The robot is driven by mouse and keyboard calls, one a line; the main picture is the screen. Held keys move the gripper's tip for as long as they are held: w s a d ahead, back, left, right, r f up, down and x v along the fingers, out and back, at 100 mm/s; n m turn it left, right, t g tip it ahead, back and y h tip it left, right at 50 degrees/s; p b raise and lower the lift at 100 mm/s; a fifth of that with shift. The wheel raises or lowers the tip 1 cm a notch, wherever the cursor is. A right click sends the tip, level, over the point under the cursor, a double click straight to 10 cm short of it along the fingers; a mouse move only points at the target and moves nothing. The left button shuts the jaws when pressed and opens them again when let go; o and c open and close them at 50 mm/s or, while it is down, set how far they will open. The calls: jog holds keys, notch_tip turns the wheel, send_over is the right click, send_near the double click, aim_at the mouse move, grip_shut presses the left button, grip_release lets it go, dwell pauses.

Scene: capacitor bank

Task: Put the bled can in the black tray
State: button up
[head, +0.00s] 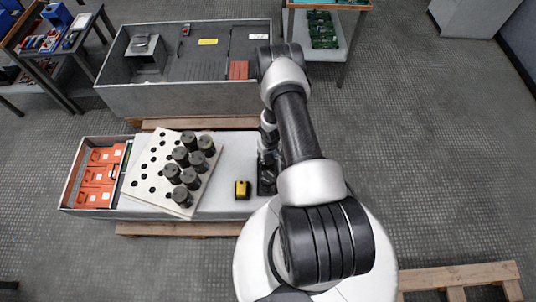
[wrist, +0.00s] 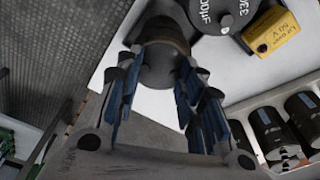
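My gripper (wrist: 158,68) has its two blue-padded fingers on either side of a dark can (wrist: 164,38) in the wrist view. Both fingertips appear to press on the can's sides. In the head view my gripper (head: 267,160) is low at the right end of the white bench, partly hidden by my arm. A dark box-like shape (head: 267,187) lies under it; I cannot tell whether it is the black tray. Dark round surfaces with "µF" lettering (wrist: 222,18) lie beyond the held can in the wrist view.
A perforated white board (head: 150,170) holds several dark cans (head: 190,178). A yellow block (head: 243,189) lies between the board and my gripper. Orange boxes (head: 100,178) fill the bench's left end. A large grey case (head: 180,98) stands behind. Open floor lies to the right.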

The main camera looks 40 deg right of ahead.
jog(key=o, duration=0.4)
jog(key=shift+o, duration=0.2)
notch_tip(320, 180, up, 12)
jog(key=s, duration=0.1)
jog(key=shift+s+a, duration=0.2)
jog(key=shift+s, duration=0.15)
jog(key=w+a+r+t+h, duration=0.1)
jog(key=a+r, duration=0.2)
jog(key=r, duration=1.3)
jog(key=w+a+r+h, duration=0.1)
jog(key=a+r, duration=0.2)
jog(key=r, duration=1.3)
jog(key=s+a+r+n+t+y, duration=0.1)
jog(key=s+a+r, duration=0.6)
jog(key=s, duration=0.2)
jog(key=s+a+r+n+t+y, duration=0.1)
jog(key=s+a+r, duration=0.6)
jog(key=s, duration=0.3)
jog(key=shift+a+r+n, duration=0.15)
jog(key=shift+r+n, duration=0.15)
jog(key=shift+r, duration=0.35)
